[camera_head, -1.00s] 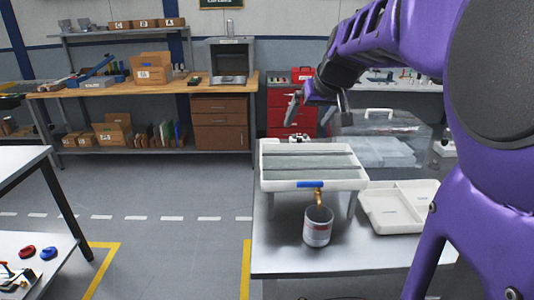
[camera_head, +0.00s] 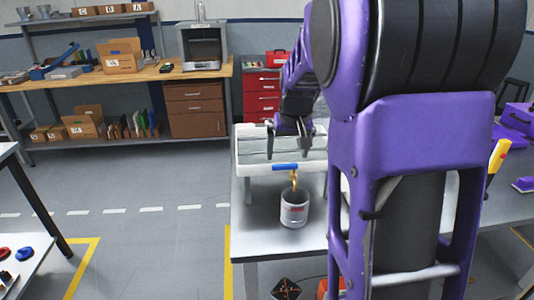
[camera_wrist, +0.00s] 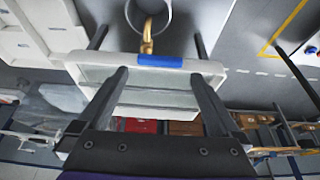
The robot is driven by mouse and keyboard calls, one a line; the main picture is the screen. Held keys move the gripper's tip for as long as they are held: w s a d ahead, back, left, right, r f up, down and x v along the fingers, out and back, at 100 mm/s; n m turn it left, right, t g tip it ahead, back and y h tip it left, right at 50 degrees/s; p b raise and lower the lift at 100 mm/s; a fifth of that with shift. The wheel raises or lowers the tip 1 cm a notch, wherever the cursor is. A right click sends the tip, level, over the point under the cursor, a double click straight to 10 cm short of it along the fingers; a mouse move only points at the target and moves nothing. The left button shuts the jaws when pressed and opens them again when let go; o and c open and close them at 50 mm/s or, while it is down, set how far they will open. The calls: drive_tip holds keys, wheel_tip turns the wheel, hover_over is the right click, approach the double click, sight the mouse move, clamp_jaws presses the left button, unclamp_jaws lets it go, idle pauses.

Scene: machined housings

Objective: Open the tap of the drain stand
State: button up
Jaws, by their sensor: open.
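The drain stand is a white tray on legs (camera_head: 245,160) with grey slats, on a metal table. Its tap has a blue handle (camera_head: 285,166) lying crosswise at the front rim and a brass spout (camera_head: 294,180). A grey can (camera_head: 294,212) stands upright under the spout. My gripper (camera_head: 290,150) is open and empty, above the stand behind the handle. In the wrist view, the picture is inverted; the fingers (camera_wrist: 160,74) spread to either side of the blue handle (camera_wrist: 160,61). I cannot tell how far the tips are from it.
A white divided tray (camera_wrist: 35,40) and a clear container (camera_wrist: 62,97) sit beside the stand in the wrist view. My arm hides the table's right part in the head view. A red drawer cabinet (camera_head: 262,103) stands behind. The floor left of the table is open.

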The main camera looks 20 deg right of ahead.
sight(286, 165)
drive_tip(key=x, duration=0.5)
drive_tip(key=c, duration=1)
